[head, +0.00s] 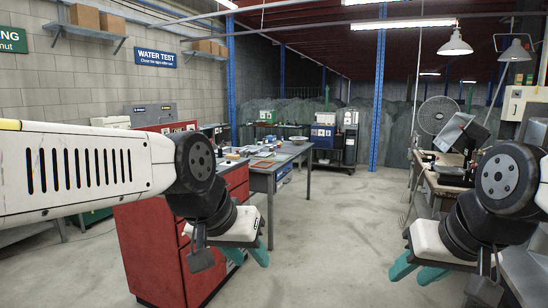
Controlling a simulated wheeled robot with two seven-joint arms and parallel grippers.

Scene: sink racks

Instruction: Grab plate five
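No plate that I can make out as plate five shows in the head view, and no sink or rack can be made out. My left gripper (247,257) has a white body and teal fingers. It hangs in front of the red cabinet and workbench, with its fingers apart and nothing seen between them. My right gripper (416,273) is also white with teal fingers. It hangs over the floor at the right, fingers apart and empty.
A red drawer cabinet (150,255) and a grey workbench (262,167) with small items stand at centre left. A cluttered bench (440,186) with a fan (437,115) is at the right. The concrete floor (325,220) between them is clear.

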